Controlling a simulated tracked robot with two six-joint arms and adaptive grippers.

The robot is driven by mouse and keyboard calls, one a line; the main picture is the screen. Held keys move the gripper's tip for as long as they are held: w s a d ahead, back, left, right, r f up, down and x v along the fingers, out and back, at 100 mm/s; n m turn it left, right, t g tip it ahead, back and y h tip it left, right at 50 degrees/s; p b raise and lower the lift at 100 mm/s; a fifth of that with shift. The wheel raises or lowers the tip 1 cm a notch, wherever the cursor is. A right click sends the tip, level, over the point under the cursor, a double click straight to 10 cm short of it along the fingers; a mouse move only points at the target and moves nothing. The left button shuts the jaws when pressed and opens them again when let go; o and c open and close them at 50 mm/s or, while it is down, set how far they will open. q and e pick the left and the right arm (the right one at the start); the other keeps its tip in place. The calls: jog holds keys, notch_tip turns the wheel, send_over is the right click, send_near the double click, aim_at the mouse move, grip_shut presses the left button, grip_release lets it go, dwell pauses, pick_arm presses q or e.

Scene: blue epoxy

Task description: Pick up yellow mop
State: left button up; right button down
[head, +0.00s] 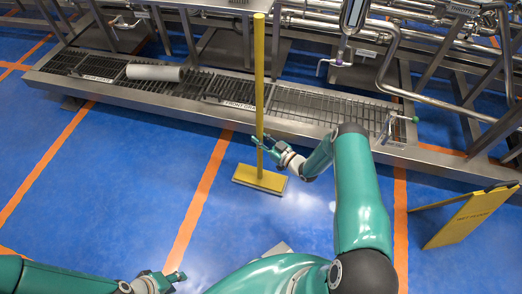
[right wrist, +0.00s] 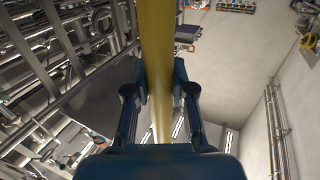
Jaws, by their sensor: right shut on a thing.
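The yellow mop (head: 259,75) stands upright in the head view, its flat yellow head at the bottom, on or just over the blue floor; I cannot tell which. My right gripper (head: 264,143) is shut on the lower part of its handle. In the right wrist view the yellow handle (right wrist: 155,50) runs between the two fingers of the right gripper (right wrist: 160,92). My left gripper (head: 172,277) is at the bottom of the head view, well away from the mop, with nothing visible in it; its finger opening is unclear.
A low steel platform with grating (head: 190,100) runs behind the mop, with a pale cylinder (head: 153,72) on it. Steel pipes and frames (head: 400,25) stand behind. A yellow folding floor sign (head: 470,217) stands at the right. The blue floor (head: 120,190) at left is clear.

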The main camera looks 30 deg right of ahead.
aim_at(262, 102)
jog(key=shift+r, duration=0.25)
notch_tip(262, 102, up, 18)
jog(key=p, duration=0.5)
jog(key=shift+r, duration=0.85)
jog(key=shift+a, duration=0.1)
